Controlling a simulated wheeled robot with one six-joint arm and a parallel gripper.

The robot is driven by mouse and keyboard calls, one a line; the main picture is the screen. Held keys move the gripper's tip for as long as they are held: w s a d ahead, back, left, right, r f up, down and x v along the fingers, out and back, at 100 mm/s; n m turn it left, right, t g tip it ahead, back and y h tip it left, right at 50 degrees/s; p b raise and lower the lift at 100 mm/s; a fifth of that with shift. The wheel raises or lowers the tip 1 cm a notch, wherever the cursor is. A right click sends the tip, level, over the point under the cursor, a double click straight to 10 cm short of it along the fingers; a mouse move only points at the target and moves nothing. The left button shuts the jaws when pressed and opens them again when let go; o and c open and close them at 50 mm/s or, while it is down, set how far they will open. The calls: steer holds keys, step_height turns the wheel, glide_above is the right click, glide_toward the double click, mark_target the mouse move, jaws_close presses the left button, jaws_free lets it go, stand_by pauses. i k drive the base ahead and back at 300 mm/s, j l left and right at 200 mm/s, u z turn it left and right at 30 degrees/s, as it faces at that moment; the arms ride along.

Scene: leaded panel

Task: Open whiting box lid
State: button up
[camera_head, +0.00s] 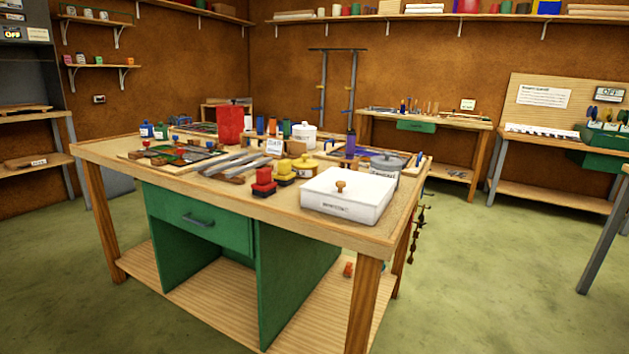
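The white box (346,205) sits near the front right corner of the wooden workbench (289,217). Its flat lid (365,186) is on and looks closed, with a round brass-coloured knob (340,186) on top. A small label with dark lettering is on its front face, too small to read surely. My gripper is not in view.
A red block (263,182), a yellow block (284,172), a yellow pot (305,168) and a grey lidded pot (385,166) stand near the box. The bench has a green drawer (201,217). Green floor (480,270) is clear to the right.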

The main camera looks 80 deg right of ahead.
mark_target(368, 190)
steer(key=z, duration=2.4)
steer(key=i+j, duration=0.15)
steer(key=i, duration=0.15)
